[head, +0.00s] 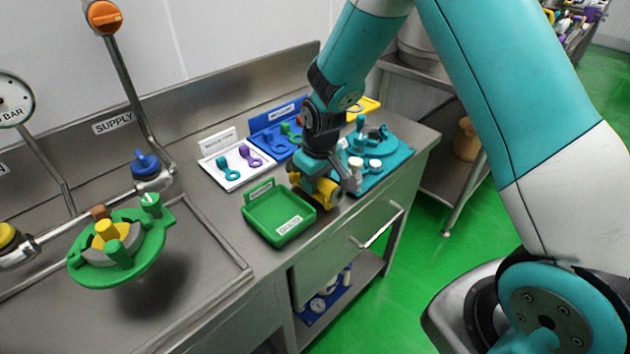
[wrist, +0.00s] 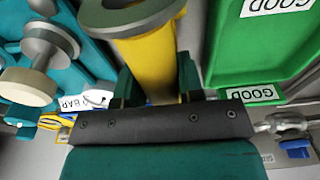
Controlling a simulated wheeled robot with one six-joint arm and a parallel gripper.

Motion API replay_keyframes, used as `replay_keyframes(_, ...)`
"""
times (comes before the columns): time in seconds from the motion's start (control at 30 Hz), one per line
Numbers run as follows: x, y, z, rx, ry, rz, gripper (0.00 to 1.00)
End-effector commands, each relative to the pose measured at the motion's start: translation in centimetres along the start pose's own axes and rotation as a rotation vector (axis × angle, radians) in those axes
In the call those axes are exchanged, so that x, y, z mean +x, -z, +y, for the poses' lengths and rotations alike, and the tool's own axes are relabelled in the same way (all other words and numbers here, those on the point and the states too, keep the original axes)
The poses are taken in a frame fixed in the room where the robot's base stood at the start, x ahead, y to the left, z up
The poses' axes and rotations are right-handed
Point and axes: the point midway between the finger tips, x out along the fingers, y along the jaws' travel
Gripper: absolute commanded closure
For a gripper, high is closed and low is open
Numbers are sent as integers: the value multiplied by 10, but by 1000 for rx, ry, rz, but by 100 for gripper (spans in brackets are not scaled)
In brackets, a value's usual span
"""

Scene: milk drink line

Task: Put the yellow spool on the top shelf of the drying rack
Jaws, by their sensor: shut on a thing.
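The yellow spool (head: 325,193) is in my gripper (head: 318,183), which is shut on it above the counter, just right of the green tray. In the wrist view the spool (wrist: 152,62) stands between my two fingers (wrist: 158,80), with a grey ringed flange at its far end. I cannot tell from these views whether it touches the counter. At the top right of the head view, a metal rack (head: 574,32) holds several small coloured parts and is cut off by the frame; I cannot tell whether it is the drying rack.
A green tray marked GOOD (head: 262,232) lies left of my gripper. A teal tray (head: 391,160) with a fixture and pale-capped parts is close on the right. A white tray (head: 222,172) and a blue tray (head: 268,148) stand behind. Green floor (head: 420,270) is open beyond the counter.

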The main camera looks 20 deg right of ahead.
Motion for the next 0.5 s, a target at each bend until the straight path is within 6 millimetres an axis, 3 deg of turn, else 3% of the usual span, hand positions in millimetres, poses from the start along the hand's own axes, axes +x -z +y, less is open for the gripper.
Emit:
replay_keyframes(0.47,13,-1,0,0,0,2,100)
replay_keyframes(0.5,12,-1,0,0,0,1,56)
